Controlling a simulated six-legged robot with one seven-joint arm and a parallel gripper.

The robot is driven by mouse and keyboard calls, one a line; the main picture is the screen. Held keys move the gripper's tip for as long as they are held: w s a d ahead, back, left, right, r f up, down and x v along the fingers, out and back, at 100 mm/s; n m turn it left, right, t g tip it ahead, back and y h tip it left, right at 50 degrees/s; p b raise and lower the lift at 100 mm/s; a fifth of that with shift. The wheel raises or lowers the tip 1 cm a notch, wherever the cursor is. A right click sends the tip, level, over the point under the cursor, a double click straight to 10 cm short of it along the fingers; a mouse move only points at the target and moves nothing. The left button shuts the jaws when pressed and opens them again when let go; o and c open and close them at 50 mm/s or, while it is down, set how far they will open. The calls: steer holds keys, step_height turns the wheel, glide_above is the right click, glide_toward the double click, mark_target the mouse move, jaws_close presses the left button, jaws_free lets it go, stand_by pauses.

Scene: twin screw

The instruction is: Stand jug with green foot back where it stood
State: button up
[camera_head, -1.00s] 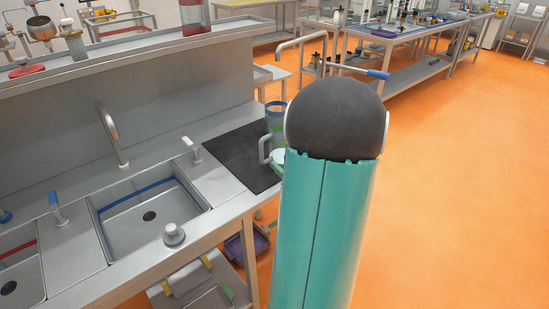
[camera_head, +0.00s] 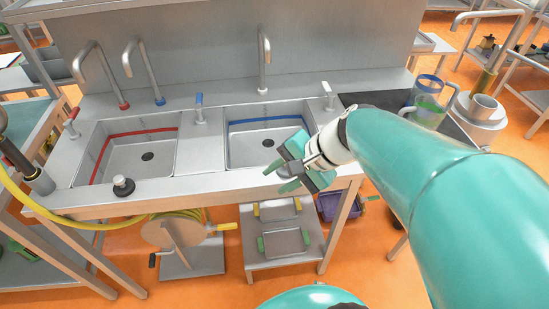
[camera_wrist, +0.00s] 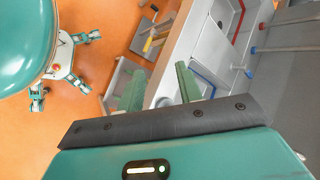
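A clear jug (camera_head: 428,101) with a blue rim and green on its lower part stands at the right end of the counter, by the dark mat (camera_head: 367,100). A grey handle shows on its right. My arm hides part of the mat, and I cannot make out the jug's foot clearly. My gripper (camera_head: 280,178) is at the front edge of the right basin, well left of the jug. In the wrist view its two green fingers (camera_wrist: 160,85) are apart with nothing between them. The jug does not show in the wrist view.
The right basin (camera_head: 268,150) has a blue stripe and the left basin (camera_head: 135,155) a red one. Taps (camera_head: 264,60) rise behind them. A dark-based knob (camera_head: 123,186) sits on the front ledge. A yellow hose (camera_head: 100,226) hangs below.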

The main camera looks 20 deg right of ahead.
steer(key=s+a+r+n+t+h, duration=0.1)
steer(key=s+r+n+h, duration=0.3)
steer(key=n, duration=0.7)
steer(key=shift+s+r+h, duration=0.15)
steer(key=shift+r+h, duration=0.2)
steer(key=shift+h, duration=0.85)
steer(key=shift+d, duration=0.1)
